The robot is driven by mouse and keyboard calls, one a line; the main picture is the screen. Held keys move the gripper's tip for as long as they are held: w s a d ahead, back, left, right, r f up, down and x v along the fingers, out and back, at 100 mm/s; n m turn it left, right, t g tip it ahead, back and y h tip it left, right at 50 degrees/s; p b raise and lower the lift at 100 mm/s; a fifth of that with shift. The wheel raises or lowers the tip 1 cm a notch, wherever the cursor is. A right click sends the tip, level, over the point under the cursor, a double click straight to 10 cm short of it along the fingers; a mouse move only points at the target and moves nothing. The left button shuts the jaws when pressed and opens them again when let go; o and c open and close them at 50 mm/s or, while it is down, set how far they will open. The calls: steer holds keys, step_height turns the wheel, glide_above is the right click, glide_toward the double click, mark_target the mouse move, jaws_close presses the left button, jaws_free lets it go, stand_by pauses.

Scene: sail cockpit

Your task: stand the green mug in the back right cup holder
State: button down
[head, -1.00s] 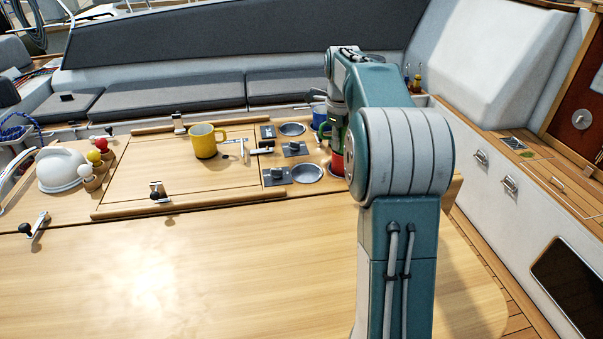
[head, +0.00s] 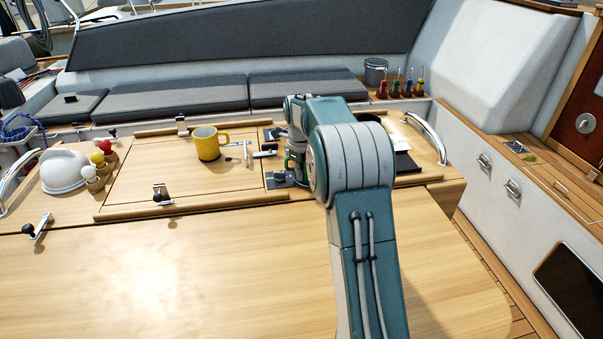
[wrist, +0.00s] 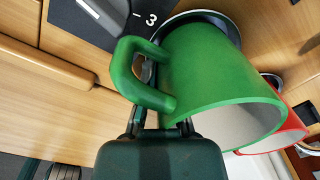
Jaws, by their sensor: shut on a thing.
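The green mug (wrist: 205,80) fills the middle of the wrist view, its handle toward my gripper and its open mouth toward the lower right. My gripper (wrist: 160,122) is shut on its handle. A round cup holder rim (wrist: 172,22) shows behind the mug's base, beside a dark panel marked 3. I cannot tell whether the base is inside that holder or above it. In the head view only a sliver of the green mug (head: 289,163) shows; my arm hides most of it and the cup holders.
A red mug (wrist: 287,135) stands close beside the green one in the wrist view. A yellow mug (head: 208,144) stands on the table left of my arm. Several coloured tools (head: 401,86) stand in the rack at the back. The front of the table is clear.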

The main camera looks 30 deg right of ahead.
steer(key=shift+f, duration=0.55)
steer(key=c, duration=0.8)
jaws_free()
steer(key=shift+f, duration=0.15)
step_height(320, 180, up, 12)
steer(key=s+a+r+n+t, duration=0.2)
steer(key=s+a+r+n, duration=0.5)
steer(key=s+n, duration=0.15)
steer(key=s+a+f+n+t, duration=0.1)
steer(key=s+a+f+n, duration=0.1)
steer(key=s+n, duration=0.5)
steer(key=s+a+f+n+t, duration=0.1)
steer(key=s+a+n, duration=0.3)
steer(key=s+n, duration=0.4)
steer(key=s+a+f+n+t, duration=0.1)
steer(key=s+a+f+n, duration=0.2)
steer(key=s+n, duration=0.5)
steer(key=s+a, duration=0.1)
steer(key=s, duration=0.1)
steer(key=shift+s+t, duration=0.3)
steer(key=shift+s, duration=0.1)
